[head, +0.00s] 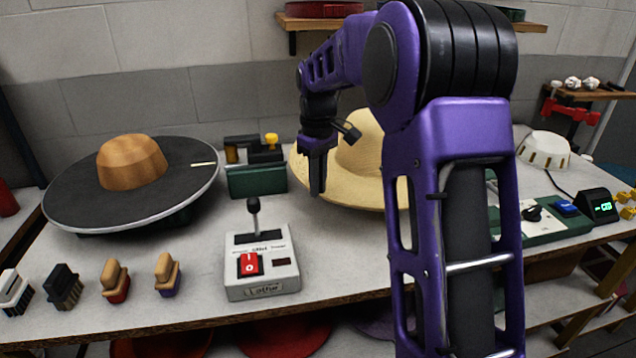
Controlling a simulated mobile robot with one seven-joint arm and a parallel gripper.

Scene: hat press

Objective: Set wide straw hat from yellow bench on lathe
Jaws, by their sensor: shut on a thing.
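The wide straw hat (355,180) is pale yellow with a rounded crown and a broad brim. It is right of centre, partly hidden behind my arm. My gripper (318,185) points down at the left part of its brim and is shut on the hat; the exact grip on the brim is hard to see. The lathe (75,205) is at the left, a wide dark disc with a light rim and a wooden dome block (132,162) in its middle. The dome is bare. The yellow bench cannot be made out.
A control box (262,265) with a lever and red switch stands on the worktop between the lathe and hat. Several brushes (115,280) stand along the left front edge. A green box (256,180) is behind. A green-based device (540,222) is at right.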

